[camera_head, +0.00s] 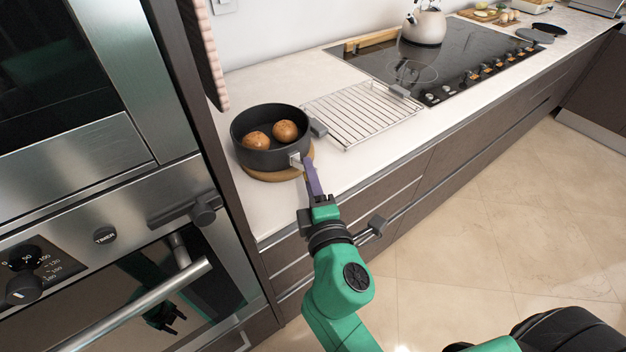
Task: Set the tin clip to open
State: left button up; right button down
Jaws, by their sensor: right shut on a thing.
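The tin is a dark round pan (268,152) standing on a round wooden board on the counter. Two brown round items lie in it. The clip (297,160) is a small pale metal piece on the tin's right front wall. A slim purple lever (312,178) runs from it toward the counter's front edge, standing out from the wall. My right gripper (317,196) is shut on the lever's outer end, in front of the tin. The fingertips are small, and their exact contact is hard to see. My left gripper is not directly in view.
A wire rack (362,112) with dark end grips lies right of the tin. A black hob (450,58) with a kettle (424,27) is beyond it. The steel oven (110,235) stands close on the left. Drawers (400,192) run below the counter, and the floor is clear.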

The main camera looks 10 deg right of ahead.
jog(key=shift+a+m+h+b, duration=0.2)
jog(key=shift+m+h+b, duration=0.3)
jog(key=shift+h, duration=0.2)
jog(key=shift+s, duration=0.1)
jog(key=c, duration=1)
grip_release()
jog(key=shift+o, duration=0.2)
